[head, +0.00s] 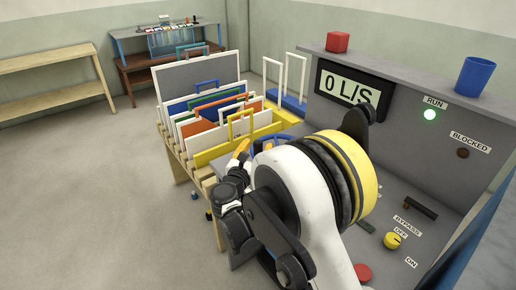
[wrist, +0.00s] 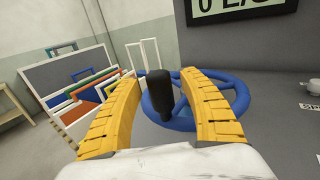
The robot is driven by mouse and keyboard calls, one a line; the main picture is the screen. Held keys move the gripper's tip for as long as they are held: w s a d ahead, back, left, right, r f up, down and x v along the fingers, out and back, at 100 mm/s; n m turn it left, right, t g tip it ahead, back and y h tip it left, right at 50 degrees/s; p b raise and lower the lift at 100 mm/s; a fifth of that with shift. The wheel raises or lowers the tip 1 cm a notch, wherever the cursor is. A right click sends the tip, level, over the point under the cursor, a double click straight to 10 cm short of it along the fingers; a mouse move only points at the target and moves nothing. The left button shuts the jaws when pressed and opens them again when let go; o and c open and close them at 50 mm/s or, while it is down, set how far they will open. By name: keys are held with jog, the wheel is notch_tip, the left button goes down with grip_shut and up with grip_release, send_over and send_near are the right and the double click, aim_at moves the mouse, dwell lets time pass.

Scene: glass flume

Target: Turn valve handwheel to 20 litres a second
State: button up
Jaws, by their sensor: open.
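The blue valve handwheel (wrist: 231,97) stands ahead in the wrist view, with a black upright grip (wrist: 158,96) on its rim. My gripper (wrist: 153,76) is open, its yellow fingers on either side of the black grip in the picture; whether they touch it I cannot tell. In the head view only a blue bit of the wheel (head: 283,137) shows behind my arm, and an orange-yellow finger of my gripper (head: 240,149) shows beside it. The display (head: 350,90) reads 0 L/S.
The green RUN lamp (head: 430,114) is lit; the BLOCKED lamp (head: 463,153) is dark. A yellow bypass knob (head: 392,240) and a red button (head: 363,272) sit on the panel. A rack of coloured boards (head: 215,110) stands left of the wheel. A blue cup (head: 475,76) and red block (head: 337,42) rest on top.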

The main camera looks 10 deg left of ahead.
grip_shut()
